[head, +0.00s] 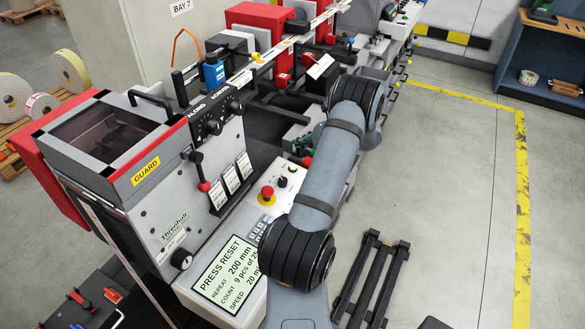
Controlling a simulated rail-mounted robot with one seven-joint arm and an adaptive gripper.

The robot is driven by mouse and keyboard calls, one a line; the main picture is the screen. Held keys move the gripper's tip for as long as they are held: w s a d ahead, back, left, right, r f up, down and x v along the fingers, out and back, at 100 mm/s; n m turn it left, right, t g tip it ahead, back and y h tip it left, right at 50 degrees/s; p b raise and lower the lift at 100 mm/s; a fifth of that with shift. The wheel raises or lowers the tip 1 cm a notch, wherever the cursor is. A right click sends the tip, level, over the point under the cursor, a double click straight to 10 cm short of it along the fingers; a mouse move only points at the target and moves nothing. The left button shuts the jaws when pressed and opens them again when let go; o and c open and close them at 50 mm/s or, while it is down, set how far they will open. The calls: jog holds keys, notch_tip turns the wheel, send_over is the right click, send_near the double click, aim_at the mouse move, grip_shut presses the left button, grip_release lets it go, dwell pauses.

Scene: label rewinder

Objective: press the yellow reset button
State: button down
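The label rewinder's pale control panel (252,212) lies left of my arm. On it are a red mushroom button on a yellow base (267,194) and a small black knob (282,182). I cannot make out a yellow reset button on the panel; my arm covers part of that area. A small yellow piece (256,57) sits farther back near the blue bottle, too small to identify. The display (228,275) reads PRESS RESET, its right end hidden by my arm. My gripper does not show; my arm reaches up past the panel's right side.
A guard box with a yellow GUARD label (146,171) and a red-knobbed lever (203,186) stand left of the panel. A blue bottle (213,73) is behind. A black slatted rack (371,280) is at lower right. Open floor (450,200) lies right.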

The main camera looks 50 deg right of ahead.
jog(key=f+b, duration=0.1)
jog(key=f, duration=0.1)
jog(key=f+b, duration=0.2)
jog(key=f, duration=0.1)
jog(key=w+f+b, duration=0.1)
jog(key=f, duration=0.1)
jog(key=shift+a+f+b, duration=0.1)
jog(key=shift+f+b, duration=0.15)
jog(key=shift+b, duration=0.15)
jog(key=shift+w+f+b, duration=0.15)
jog(key=shift+f+b, duration=0.3)
jog(key=shift+f, duration=0.15)
dwell(0.6)
jog(key=shift+f+b, duration=0.3)
jog(key=shift+b, duration=0.35)
jog(key=shift+w+a+f+b, duration=0.1)
jog(key=shift+f+b, duration=0.35)
jog(key=shift+b, duration=0.05)
dwell(0.5)
jog(key=shift+r, duration=0.2)
jog(key=shift+r+p, duration=0.45)
jog(key=shift+r, duration=0.25)
jog(key=shift+s+r+p, duration=0.25)
jog(key=shift+r+p, duration=0.5)
jog(key=shift+r, duration=0.5)
jog(key=shift+s+r+p, duration=0.25)
jog(key=shift+r+p, duration=0.5)
jog(key=shift+r, duration=0.5)
